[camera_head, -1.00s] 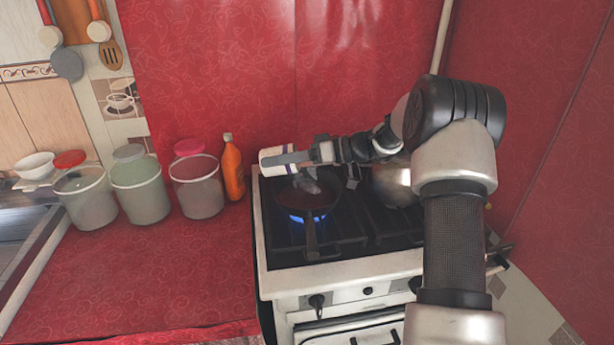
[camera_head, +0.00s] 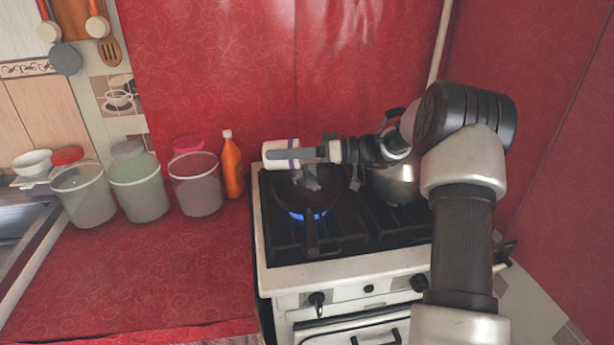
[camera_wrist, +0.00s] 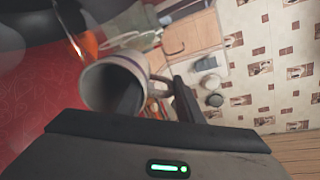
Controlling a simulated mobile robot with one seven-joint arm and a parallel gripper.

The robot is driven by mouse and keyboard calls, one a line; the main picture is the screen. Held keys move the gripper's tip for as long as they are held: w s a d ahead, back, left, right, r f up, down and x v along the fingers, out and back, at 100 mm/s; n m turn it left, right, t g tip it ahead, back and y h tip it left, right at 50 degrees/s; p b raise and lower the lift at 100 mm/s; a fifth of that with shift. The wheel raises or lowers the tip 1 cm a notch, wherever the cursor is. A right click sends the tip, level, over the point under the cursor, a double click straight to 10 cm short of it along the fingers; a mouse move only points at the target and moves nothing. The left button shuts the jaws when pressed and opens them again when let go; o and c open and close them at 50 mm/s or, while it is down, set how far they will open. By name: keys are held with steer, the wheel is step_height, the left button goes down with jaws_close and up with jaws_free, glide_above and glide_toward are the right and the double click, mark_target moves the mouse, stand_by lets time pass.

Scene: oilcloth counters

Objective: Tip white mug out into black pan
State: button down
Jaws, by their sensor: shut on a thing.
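The white mug (camera_head: 279,146), with a purplish stripe, lies tipped on its side in the air over the back of the stove. My gripper (camera_head: 292,153) is shut on it from the right. In the wrist view the mug (camera_wrist: 97,85) shows its open mouth and a shadowed inside; I cannot tell whether anything is in it. The black pan (camera_head: 318,201) sits on the left burner below the mug, its handle toward the front. A pale grey patch shows over the pan's back part; I cannot tell what it is.
A blue flame burns under the pan. A metal kettle (camera_head: 396,184) stands on the stove, right of the pan. An orange bottle (camera_head: 232,167) and several lidded jars, one being a green jar (camera_head: 139,187), stand left of the stove. The red counter front (camera_head: 150,285) is clear.

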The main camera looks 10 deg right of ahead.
steer(key=shift+s+d+r+y+b, duration=0.15)
steer(key=shift+d+y+b, duration=0.2)
steer(key=shift+b, duration=0.7)
steer(key=shift+w+d+r+y+b, duration=0.15)
steer(key=shift+y+b, duration=0.3)
steer(key=shift+b, duration=0.55)
steer(key=shift+s+t, duration=0.1)
steer(key=shift+t, duration=0.2)
